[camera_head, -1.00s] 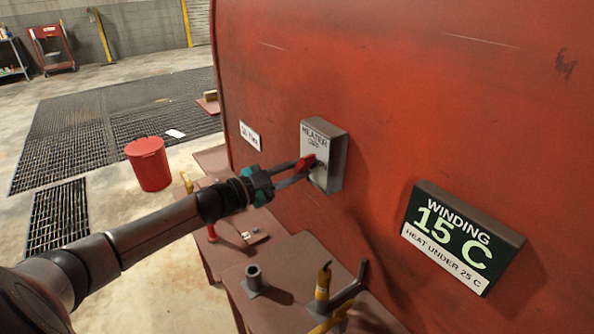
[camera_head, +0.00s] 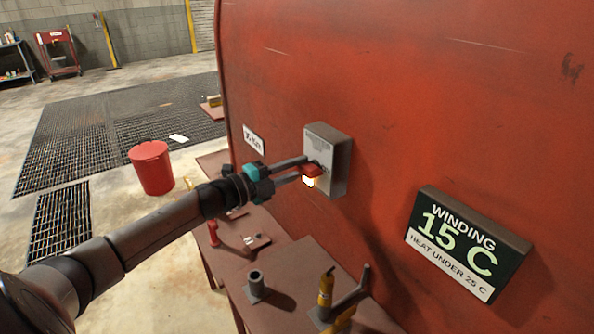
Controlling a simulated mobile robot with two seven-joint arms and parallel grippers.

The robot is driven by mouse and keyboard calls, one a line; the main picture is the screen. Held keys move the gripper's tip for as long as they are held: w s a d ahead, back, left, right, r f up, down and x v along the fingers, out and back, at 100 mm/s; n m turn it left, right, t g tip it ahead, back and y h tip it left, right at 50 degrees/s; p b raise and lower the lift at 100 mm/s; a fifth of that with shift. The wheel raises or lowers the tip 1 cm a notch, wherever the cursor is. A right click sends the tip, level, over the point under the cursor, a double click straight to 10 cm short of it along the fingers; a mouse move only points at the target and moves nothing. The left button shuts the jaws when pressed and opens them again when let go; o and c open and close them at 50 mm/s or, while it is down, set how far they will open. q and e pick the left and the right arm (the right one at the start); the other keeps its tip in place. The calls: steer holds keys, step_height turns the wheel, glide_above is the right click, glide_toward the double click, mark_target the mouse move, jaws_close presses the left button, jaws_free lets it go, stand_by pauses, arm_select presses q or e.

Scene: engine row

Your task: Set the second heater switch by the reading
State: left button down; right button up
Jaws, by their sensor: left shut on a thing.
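The heater switch box (camera_head: 340,163) is a grey box on the red engine casing, with printed text too small to read fully. A small lamp (camera_head: 308,182) glows warm white low on its face. The red switch handle (camera_head: 313,171) is on its front, partly hidden by the fingers. My left gripper (camera_head: 307,170) is shut on this handle. The reading panel (camera_head: 463,240) to the right says WINDING 15 C, HEAT UNDER 25 C. My right gripper is not in view.
A white label plate (camera_head: 253,139) is on the casing left of the box. Below are brown ledges (camera_head: 277,293) with a short pipe stub (camera_head: 256,283) and a yellow-handled part (camera_head: 326,290). A red bucket (camera_head: 152,168) stands on the floor beside floor grating (camera_head: 100,135).

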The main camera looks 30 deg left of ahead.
arm_select(q)
steer(key=shift+r+m, duration=0.15)
steer(key=shift+m, duration=0.45)
steer(key=c, duration=0.7)
jaws_free()
steer(key=shift+s, duration=0.1)
steer(key=shift+s+a, duration=0.2)
steer(key=shift+s, duration=0.3)
steer(key=v, duration=1.4)
steer(key=shift+p, duration=0.4)
